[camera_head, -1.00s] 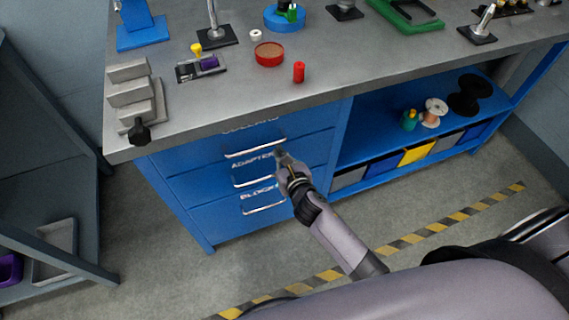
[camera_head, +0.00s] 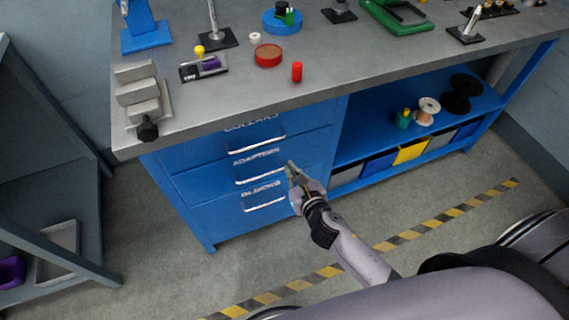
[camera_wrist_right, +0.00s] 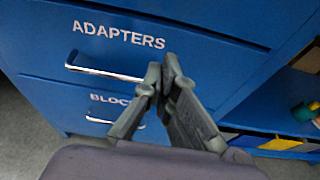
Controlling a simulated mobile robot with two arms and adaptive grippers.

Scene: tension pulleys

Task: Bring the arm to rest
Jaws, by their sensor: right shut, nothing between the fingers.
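My right gripper (camera_head: 291,172) is shut and empty in front of the blue drawer cabinet, near the right end of the middle drawer, labelled ADAPTERS. In the right wrist view its two fingers (camera_wrist_right: 164,75) meet at the tips, with nothing between them. The ADAPTERS drawer handle (camera_wrist_right: 104,68) lies just left of the fingertips in that view, and the fingers seem apart from it. All three drawers look closed. My left gripper is not in view.
The grey workbench top (camera_head: 215,98) holds a red cylinder (camera_head: 297,72), a red round dish (camera_head: 268,55) and grey stepped blocks (camera_head: 138,92). An open shelf (camera_head: 375,141) with spools and bins is right of the drawers. The striped floor (camera_head: 440,222) is clear.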

